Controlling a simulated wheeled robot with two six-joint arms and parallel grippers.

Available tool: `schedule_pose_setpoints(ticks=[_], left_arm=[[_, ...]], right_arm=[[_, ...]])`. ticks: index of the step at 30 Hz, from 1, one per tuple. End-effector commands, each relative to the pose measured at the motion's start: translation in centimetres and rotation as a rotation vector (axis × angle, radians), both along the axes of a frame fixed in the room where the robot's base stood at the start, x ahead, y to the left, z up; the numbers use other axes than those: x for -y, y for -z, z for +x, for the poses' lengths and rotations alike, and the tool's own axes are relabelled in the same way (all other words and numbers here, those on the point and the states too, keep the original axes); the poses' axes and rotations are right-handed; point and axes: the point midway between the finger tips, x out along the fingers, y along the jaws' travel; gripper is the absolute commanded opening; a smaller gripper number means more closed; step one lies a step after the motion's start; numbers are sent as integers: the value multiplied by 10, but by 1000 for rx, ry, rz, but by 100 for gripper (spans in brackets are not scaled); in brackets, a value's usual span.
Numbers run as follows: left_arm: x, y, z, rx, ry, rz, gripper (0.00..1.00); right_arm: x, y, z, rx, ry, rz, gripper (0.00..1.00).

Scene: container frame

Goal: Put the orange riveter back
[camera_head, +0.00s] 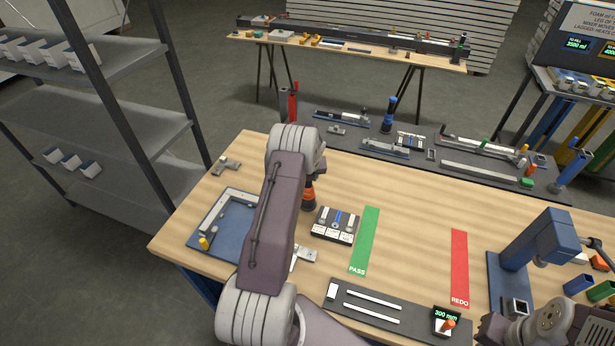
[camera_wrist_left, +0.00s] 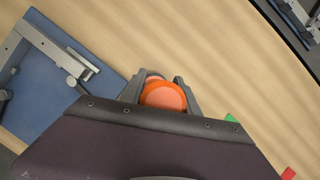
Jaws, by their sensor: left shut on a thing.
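The orange riveter (camera_wrist_left: 163,97) is between the two fingers of my left gripper (camera_wrist_left: 162,88) in the left wrist view, its round orange end facing the camera. The gripper is shut on it. In the head view, the riveter's orange and dark body (camera_head: 308,197) shows just right of my left forearm, above the wooden bench (camera_head: 410,220). My arm hides much of the gripper there, and I cannot tell the exact height above the bench. Part of my right arm shows at the bottom right; its gripper fingers are not seen.
A dark tool board (camera_head: 345,150) along the bench's far edge holds a blue upright tool (camera_head: 389,115) and a red one (camera_head: 292,105). A blue fixture (camera_head: 228,235) lies left of my arm. A green PASS strip (camera_head: 365,240) and red REDO strip (camera_head: 459,268) have clear wood between them.

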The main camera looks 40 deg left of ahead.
Motion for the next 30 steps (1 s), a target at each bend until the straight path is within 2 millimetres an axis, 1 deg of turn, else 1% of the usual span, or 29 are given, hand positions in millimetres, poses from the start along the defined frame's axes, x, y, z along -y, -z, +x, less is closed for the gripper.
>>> schedule_pose_setpoints(ticks=[2,3,5,6,14,16,18,19,20,27,30], left_arm=[[0,2,1,2,0,1,0],[0,3,0,0,0,0,40],[0,3,0,0,0,0,57],[0,3,0,0,0,0,59],[0,2,0,0,0,0,59],[0,-2,0,1,0,1,59],[0,-10,0,1,0,0,59],[2,-12,-1,2,0,1,59],[3,-17,-3,2,0,1,59],[19,-68,-19,5,1,2,59],[25,-87,-25,4,1,1,59]], right_arm=[[0,1,0,0,0,0,0],[0,2,0,0,0,0,0],[0,1,0,0,0,0,0],[0,1,0,0,0,0,0],[0,1,0,0,0,0,0],[0,-1,0,0,0,0,0],[0,-4,0,0,0,0,0],[0,0,0,0,0,0,0],[0,2,0,0,0,0,0],[0,13,0,0,0,0,0],[0,17,0,0,0,0,0]])
